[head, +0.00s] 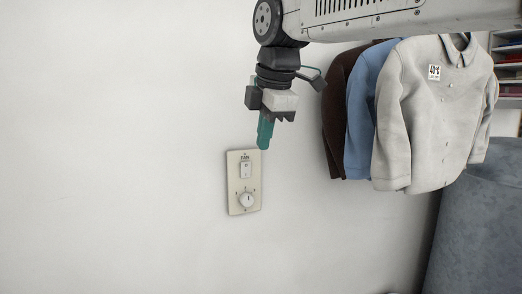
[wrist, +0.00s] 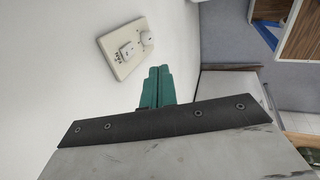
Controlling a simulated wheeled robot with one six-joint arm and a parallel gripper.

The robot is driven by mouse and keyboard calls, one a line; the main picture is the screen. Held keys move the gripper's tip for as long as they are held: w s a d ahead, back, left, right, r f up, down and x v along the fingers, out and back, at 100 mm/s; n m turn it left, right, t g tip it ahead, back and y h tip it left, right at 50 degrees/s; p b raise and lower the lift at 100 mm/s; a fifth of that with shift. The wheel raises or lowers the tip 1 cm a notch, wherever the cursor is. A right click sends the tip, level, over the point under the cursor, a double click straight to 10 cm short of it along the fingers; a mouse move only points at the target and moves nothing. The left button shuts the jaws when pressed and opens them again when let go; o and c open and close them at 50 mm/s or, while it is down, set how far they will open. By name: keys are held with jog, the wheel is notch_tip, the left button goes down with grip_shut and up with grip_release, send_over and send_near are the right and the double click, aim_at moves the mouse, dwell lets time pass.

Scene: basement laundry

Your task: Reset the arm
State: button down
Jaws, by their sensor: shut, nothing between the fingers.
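My gripper (head: 264,136) hangs from my arm in front of the white wall, with its green fingers pointing down. The fingers are shut with nothing between them. In the wrist view my gripper (wrist: 160,72) shows as two green fingers pressed together. A cream wall plate (head: 243,181) with a rocker switch (head: 246,170) and a round white knob (head: 247,200) is just below the fingertips in the head view. In the wrist view the plate (wrist: 113,68) lies to the upper left of the fingers, apart from them.
Brown, blue and off-white shirts (head: 408,120) hang right of my gripper. A grey-blue rounded object (head: 475,235) stands at lower right, near shelves (head: 508,70). The white wall (head: 110,150) to the left is bare.

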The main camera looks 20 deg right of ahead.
jog(key=shift+s+r, duration=0.15)
jog(key=shift+r, duration=0.1)
dwell(0.3)
jog(key=s+d+f+m+g, duration=0.1)
jog(key=s+d+f+m, duration=0.2)
jog(key=s+f+m, duration=0.6)
jog(key=s+d+f+m+g, duration=0.2)
jog(key=s+f+m, duration=0.7)
jog(key=s+f, duration=0.5)
jog(key=shift+d+f+m, duration=0.3)
jog(key=shift+d+f, duration=0.25)
jog(key=shift+f, duration=0.15)
